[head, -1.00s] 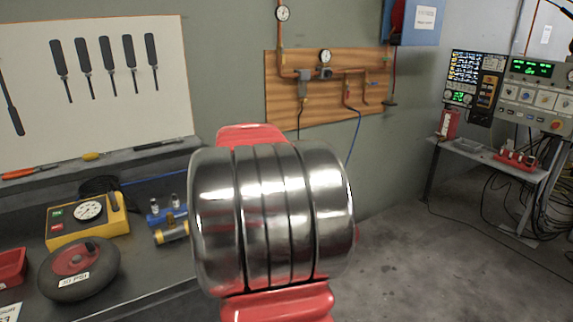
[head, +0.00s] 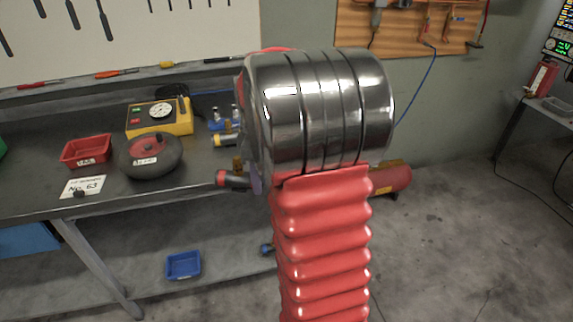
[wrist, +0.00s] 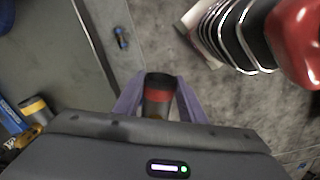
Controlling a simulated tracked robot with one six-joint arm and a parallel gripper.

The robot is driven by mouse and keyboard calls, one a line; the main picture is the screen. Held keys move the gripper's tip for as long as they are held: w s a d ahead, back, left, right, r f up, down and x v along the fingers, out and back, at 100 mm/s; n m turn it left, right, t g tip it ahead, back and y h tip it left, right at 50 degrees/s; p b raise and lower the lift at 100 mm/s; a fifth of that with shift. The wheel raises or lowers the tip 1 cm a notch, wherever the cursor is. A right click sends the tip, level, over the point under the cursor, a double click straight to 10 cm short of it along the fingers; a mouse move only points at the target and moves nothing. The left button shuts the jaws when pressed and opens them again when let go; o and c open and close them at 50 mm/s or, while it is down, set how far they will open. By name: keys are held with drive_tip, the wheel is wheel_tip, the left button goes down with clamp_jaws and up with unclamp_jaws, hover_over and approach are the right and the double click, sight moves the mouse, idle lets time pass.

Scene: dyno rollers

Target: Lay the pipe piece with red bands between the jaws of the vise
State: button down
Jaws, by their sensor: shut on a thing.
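The dark pipe piece with a red band (head: 234,180) shows left of my arm in the head view, in front of the bench edge. In the wrist view the pipe piece (wrist: 158,92) is between the two purple fingers of my gripper (wrist: 160,103), which is shut on it. In the head view my arm hides most of the gripper. A small blue fixture (head: 217,125) with metal cylinders stands on the bench behind; I cannot tell whether it is the vise. No jaws show clearly. A yellow-banded piece (head: 222,140) lies by it and shows in the wrist view (wrist: 34,107).
The bench (head: 60,125) holds a yellow gauge box (head: 160,122), a black wheel (head: 150,160), a red tray (head: 87,151) and a label card (head: 83,186). A blue tray (head: 183,265) sits low under the bench. A red cylinder (head: 392,178) is behind my arm.

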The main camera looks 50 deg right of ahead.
drive_tip(key=w+a+f+m, duration=0.2)
drive_tip(key=w+a, duration=0.1)
drive_tip(key=a, duration=0.5)
drive_tip(key=w+a+f+m, duration=0.3)
drive_tip(key=w+a, duration=0.1)
drive_tip(key=a, duration=0.5)
drive_tip(key=w+a+f+m, duration=0.2)
drive_tip(key=w+a+f, duration=0.1)
drive_tip(key=a, duration=0.6)
drive_tip(key=shift+w+a, duration=0.2)
drive_tip(key=shift+w, duration=0.55)
drive_tip(key=shift+a, duration=0.15)
